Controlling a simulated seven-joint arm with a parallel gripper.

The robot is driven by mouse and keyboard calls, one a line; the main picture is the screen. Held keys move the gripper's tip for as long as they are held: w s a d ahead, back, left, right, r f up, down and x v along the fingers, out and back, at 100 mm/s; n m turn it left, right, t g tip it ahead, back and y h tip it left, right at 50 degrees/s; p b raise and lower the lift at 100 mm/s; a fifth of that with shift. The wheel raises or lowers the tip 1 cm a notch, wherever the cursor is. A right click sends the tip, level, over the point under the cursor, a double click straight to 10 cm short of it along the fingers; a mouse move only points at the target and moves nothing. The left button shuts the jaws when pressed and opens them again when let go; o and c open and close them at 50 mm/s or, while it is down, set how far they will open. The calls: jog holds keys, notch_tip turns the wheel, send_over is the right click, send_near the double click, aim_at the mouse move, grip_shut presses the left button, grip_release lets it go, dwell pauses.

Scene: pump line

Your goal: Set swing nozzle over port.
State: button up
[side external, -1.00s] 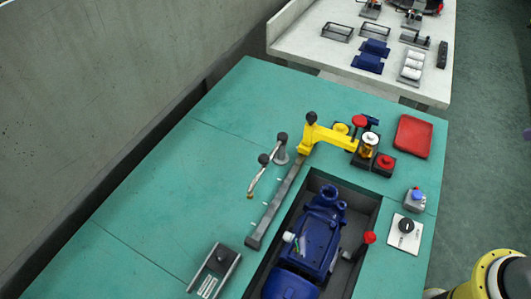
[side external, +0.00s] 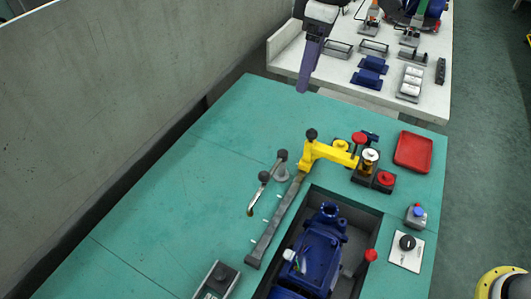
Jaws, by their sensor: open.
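The swing nozzle (side external: 257,194) is a bent metal spout with dark knobs, standing on a round grey base (side external: 282,174) on the green bench. Its brownish tip hangs low to the left, above bare bench and beside the notched grey bar. The blue pump (side external: 318,250) sits in a dark recess to the right. The port appears to be the round blue opening (side external: 329,211) on the pump's top, and the nozzle tip is well left of it. My gripper (side external: 303,86), with purple fingers, is high at the top, far from the nozzle, open and empty.
A yellow arm (side external: 326,153) with a dark knob stands behind the nozzle, beside red and yellow knobs. A grey bar (side external: 275,222) runs along the recess. A red tray (side external: 413,152) and a control box are at right. The bench's left side is clear.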

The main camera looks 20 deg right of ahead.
jog(key=n+g, duration=0.1)
jog(key=n, duration=0.1)
send_over(264, 173)
notch_tip(264, 173, down, 10)
jog(key=r, duration=0.1)
jog(key=shift+h, duration=0.4)
notch_tip(264, 173, down, 14)
jog(key=shift+f, duration=0.15)
jog(key=shift+c, duration=0.3)
grip_shut()
